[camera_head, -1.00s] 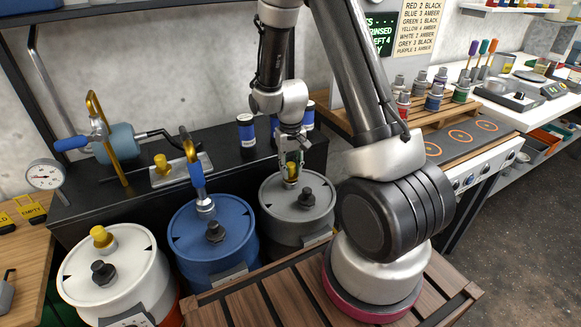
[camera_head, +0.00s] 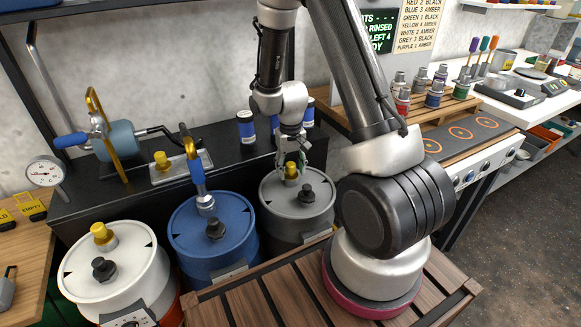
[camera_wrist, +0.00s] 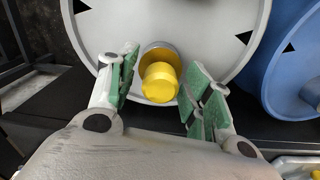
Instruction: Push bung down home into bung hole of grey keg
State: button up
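The grey keg (camera_head: 285,207) stands at the right of the row of kegs. Its yellow bung (camera_head: 291,171) stands upright at the bung hole on the back part of the lid; it also shows in the wrist view (camera_wrist: 160,83), with a metal collar (camera_wrist: 159,52) at its base. How deep it sits cannot be told. My gripper (camera_head: 290,160) is over the bung. In the wrist view my gripper (camera_wrist: 158,92) is open, its green-padded fingers on either side of the bung with gaps between.
A black cap (camera_head: 306,193) stands on the grey lid. The blue keg (camera_head: 215,240) is close on the left, with a blue-handled tap (camera_head: 196,175) on it. The white keg (camera_head: 115,270) stands further left. A dark bench (camera_head: 225,165) runs behind.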

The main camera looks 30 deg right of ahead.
aim_at(290, 163)
notch_tip(290, 163, up, 12)
jog(key=s+d+r+n+t, duration=0.1)
jog(key=s+r+t, duration=0.3)
jog(key=s+r, duration=1.6)
jog(key=s, duration=0.2)
jog(key=shift+s+r, duration=0.25)
jog(key=shift+s, duration=0.1)
